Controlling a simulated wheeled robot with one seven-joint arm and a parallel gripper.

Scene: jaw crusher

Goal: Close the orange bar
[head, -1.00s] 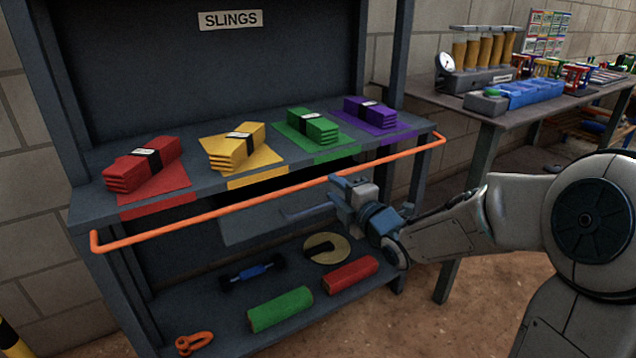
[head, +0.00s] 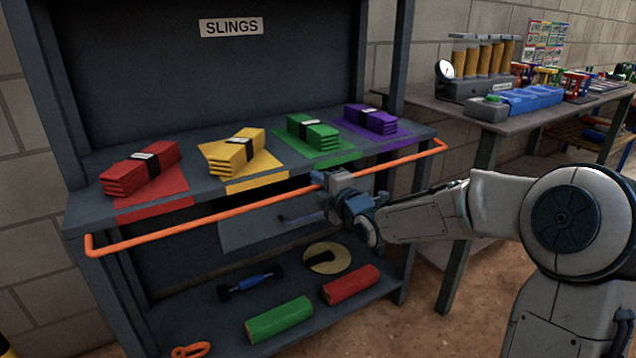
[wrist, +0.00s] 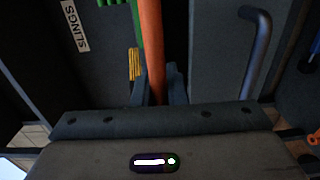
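The orange bar (head: 200,222) is a long rod with bent ends, running across the front of the slings shelf just below the shelf edge. My gripper (head: 322,182) is at the bar, right of its middle. In the wrist view the bar (wrist: 149,40) passes between the two fingers (wrist: 157,92), which sit close on both sides of it, with little or no gap visible. The fingertips look small and dark, and the contact itself is partly hidden.
Red (head: 140,170), yellow (head: 235,152), green (head: 313,132) and purple (head: 371,119) slings lie on the upper shelf. A grey handle (wrist: 258,45) is close right of the bar in the wrist view. The lower shelf holds rolls, including a green one (head: 279,320). A workbench (head: 440,100) stands right.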

